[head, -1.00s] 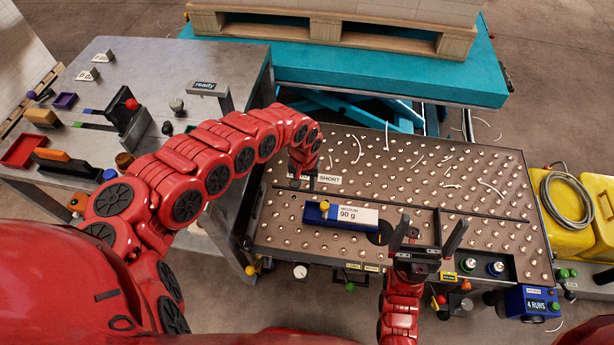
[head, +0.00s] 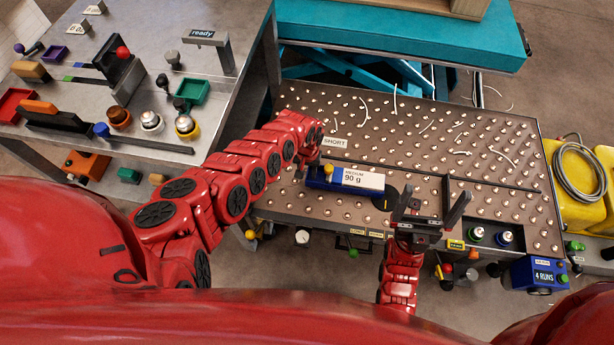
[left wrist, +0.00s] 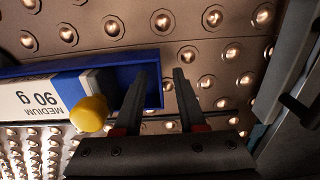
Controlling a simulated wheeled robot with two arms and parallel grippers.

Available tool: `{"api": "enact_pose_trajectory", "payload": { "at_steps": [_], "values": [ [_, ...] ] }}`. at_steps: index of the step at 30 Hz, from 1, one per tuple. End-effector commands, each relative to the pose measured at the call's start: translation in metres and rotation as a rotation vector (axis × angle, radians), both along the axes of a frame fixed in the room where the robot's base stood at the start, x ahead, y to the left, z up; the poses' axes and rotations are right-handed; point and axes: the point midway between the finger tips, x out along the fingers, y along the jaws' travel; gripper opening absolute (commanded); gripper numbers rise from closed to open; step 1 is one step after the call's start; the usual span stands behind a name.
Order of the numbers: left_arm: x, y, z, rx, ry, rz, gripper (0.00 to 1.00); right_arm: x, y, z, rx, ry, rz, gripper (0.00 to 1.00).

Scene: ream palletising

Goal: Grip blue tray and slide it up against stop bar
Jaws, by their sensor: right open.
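The blue tray (head: 316,184) lies on the ball-studded table, with a yellow knob (head: 329,170) and a white piece marked MEDIUM 90 g (head: 362,180). A thin dark bar (head: 420,174) crosses the table just behind it; I cannot tell if this is the stop bar. My left gripper (head: 312,160) is at the tray's left end, its fingers mostly hidden. In the left wrist view the left gripper (left wrist: 160,75) is open, one finger over the end of the tray (left wrist: 122,74), the other beyond it. My right gripper (head: 430,205) is open and empty, right of the tray.
A SHORT label (head: 335,142) sits behind the tray. White ties (head: 395,98) lie scattered on the far table. A round dark disc (head: 384,198) is at the tray's right end. A grey side bench (head: 60,100) with tools stands left; yellow containers (head: 580,200) stand right.

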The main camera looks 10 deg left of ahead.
Motion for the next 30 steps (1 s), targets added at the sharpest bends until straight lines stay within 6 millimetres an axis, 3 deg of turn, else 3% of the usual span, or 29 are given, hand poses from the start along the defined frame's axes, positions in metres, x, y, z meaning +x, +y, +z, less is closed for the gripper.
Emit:
{"api": "enact_pose_trajectory", "payload": {
  "at_steps": [3,12,19,30],
  "values": [
    [-0.0006,0.0006,-0.0084,0.001,0.001,0.001,0.40,0.0000,0.0000,-0.0055,0.000,0.000,0.000,1.00],
    [-0.0007,0.0006,-0.0083,0.001,0.002,0.000,0.40,0.0000,0.0000,-0.0050,0.000,0.000,0.000,1.00],
    [-0.0005,0.0006,-0.0082,0.001,0.001,0.000,0.00,0.0000,0.0000,-0.0050,0.000,0.000,0.000,1.00],
    [-0.0006,0.0006,-0.0082,0.001,0.002,0.000,0.00,0.0001,0.0000,-0.0051,0.000,0.000,0.000,1.00]
  ]
}}
